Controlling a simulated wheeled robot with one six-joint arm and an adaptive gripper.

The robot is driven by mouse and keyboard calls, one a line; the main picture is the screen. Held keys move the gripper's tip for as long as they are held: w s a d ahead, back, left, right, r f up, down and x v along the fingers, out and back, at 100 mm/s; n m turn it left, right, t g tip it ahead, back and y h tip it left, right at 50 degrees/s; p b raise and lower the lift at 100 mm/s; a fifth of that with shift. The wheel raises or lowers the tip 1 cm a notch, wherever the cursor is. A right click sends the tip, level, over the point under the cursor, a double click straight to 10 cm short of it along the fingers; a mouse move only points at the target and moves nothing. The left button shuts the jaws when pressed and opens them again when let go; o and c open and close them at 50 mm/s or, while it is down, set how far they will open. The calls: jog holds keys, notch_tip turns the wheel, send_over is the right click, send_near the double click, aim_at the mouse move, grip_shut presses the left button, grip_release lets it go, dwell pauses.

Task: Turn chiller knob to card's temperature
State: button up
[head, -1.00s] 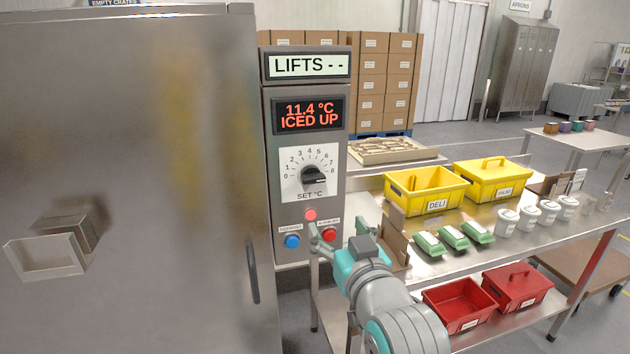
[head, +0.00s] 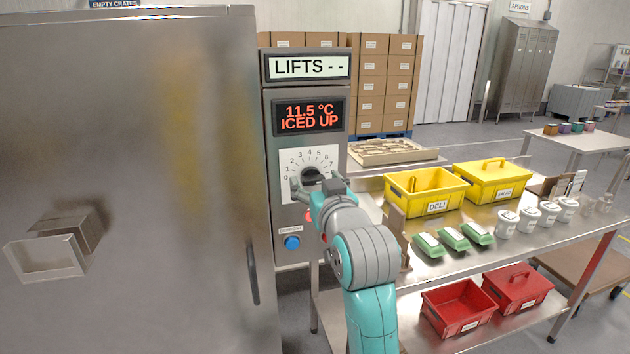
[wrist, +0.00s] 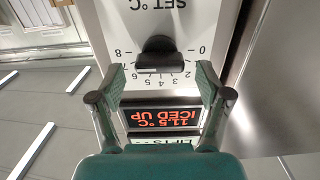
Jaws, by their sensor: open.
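The chiller knob (wrist: 160,50) is black and sits on a white dial marked 0 to 8 under "SET °C". In the wrist view it shows upside down, ahead of my open fingers. My gripper (wrist: 160,96) is open and empty, its two fingers spread to either side below the knob in that view. In the head view my gripper (head: 318,188) is at the dial (head: 326,160) and covers its lower part, with only the top of the knob showing. The red display (head: 308,117) reads 11.5 °C ICED UP. I cannot make out a temperature card.
A blue button (head: 292,242) is below the dial. The steel chiller door (head: 150,120) is to the left. A steel table to the right holds yellow crates (head: 425,190), green boxes (head: 455,240) and white tubs (head: 507,222). Red crates (head: 460,308) are on the shelf below.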

jog(key=shift+w+a, duration=0.15)
jog(key=shift+w, duration=0.45)
jog(key=c, duration=1.2)
jog(key=shift+o, duration=0.2)
